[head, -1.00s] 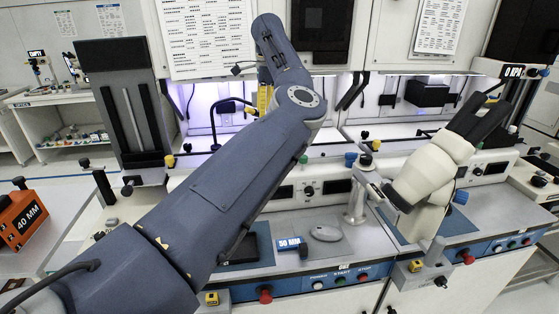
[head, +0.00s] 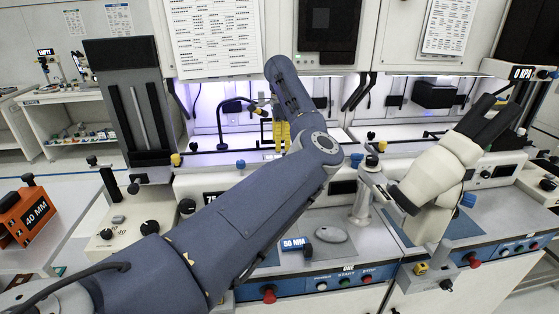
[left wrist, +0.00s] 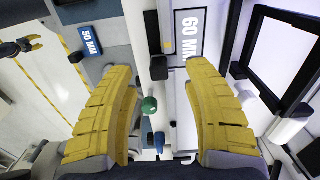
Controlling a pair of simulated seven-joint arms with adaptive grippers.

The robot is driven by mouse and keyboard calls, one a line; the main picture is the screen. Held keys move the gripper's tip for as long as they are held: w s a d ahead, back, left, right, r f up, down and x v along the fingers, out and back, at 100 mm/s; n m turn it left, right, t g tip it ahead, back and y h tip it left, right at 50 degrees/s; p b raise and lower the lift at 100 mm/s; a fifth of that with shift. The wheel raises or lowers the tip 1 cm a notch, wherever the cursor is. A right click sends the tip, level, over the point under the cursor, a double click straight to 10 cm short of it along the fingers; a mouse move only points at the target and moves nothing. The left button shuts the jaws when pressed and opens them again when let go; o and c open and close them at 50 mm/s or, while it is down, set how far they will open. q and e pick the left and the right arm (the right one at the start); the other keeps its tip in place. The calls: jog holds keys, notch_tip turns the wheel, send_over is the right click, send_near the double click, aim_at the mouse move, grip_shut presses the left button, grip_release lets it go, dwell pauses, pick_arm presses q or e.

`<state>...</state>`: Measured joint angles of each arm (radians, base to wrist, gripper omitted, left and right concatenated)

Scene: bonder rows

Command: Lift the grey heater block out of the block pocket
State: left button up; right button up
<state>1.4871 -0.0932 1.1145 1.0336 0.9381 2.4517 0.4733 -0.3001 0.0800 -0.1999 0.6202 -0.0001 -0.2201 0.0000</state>
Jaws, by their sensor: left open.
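My left gripper (head: 281,136) is over the back of the bench, in front of the lit bay. In the left wrist view its two yellow fingers (left wrist: 165,115) are wide apart with nothing held between them. I cannot make out the grey heater block or the block pocket in either view; my left arm covers part of the bench. A small dark thing with yellow parts (left wrist: 30,45) at the left wrist view's left edge looks like my right gripper, too small to tell its state. The head view does not show it.
A white microscope (head: 440,180) stands right of my left arm. A blue 50 MM label (head: 297,244) and a grey rounded thing (head: 325,235) lie on the bench front. A 60 MM sign (left wrist: 186,35) and a green knob (left wrist: 149,105) show between the fingers.

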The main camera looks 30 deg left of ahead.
pick_arm(q)
jog(key=shift+d+f, duration=0.15)
jog(key=shift+f, duration=1.25)
jog(key=shift+d+f, duration=0.15)
jog(key=shift+f, duration=1.2)
jog(key=shift+c, duration=0.5)
grip_shut()
